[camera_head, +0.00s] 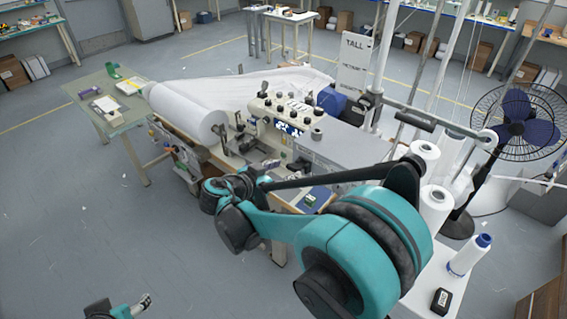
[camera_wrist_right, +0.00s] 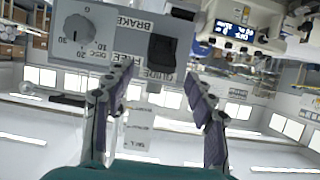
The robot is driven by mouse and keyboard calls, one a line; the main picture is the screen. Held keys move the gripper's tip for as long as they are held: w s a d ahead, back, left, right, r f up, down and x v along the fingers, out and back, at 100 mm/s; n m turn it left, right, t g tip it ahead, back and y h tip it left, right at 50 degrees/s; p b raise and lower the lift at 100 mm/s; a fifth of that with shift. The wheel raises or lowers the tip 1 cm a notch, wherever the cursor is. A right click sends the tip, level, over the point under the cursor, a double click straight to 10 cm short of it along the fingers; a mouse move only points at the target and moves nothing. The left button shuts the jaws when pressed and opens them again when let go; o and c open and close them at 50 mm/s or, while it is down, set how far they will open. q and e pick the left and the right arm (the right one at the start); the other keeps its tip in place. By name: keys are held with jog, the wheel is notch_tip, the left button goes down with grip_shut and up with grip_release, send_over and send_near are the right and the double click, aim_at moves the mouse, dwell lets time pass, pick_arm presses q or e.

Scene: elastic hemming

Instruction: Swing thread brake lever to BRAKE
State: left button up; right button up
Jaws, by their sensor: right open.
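In the right wrist view, a grey control panel (camera_wrist_right: 100,40) appears upside down, with a dial and the labels BRAKE, FREE, DISC and GUIDE. A black lever-like part (camera_wrist_right: 163,55) is on it beside BRAKE and FREE; its exact setting is unclear. My right gripper (camera_wrist_right: 159,73) is open and empty, its fingertips on either side below this part; contact cannot be told. In the head view, my right arm reaches to the sewing machine (camera_head: 283,122), and the lever cannot be made out. My left gripper (camera_head: 144,301) is low at the left, far from the machine.
A white fabric roll (camera_head: 190,115) lies left of the machine. White thread cones (camera_head: 436,205), poles and a blue fan (camera_head: 517,130) stand to the right. A green side table (camera_head: 112,115) stands at the left.

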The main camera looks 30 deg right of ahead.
aim_at(290, 168)
jog(key=x, duration=0.4)
jog(key=shift+w+f, duration=0.1)
jog(key=shift+w, duration=0.1)
jog(key=shift+w+d+f, duration=0.1)
jog(key=shift+d+f, duration=0.05)
jog(key=shift+d, duration=0.35)
jog(key=shift+c, duration=0.3)
grip_shut()
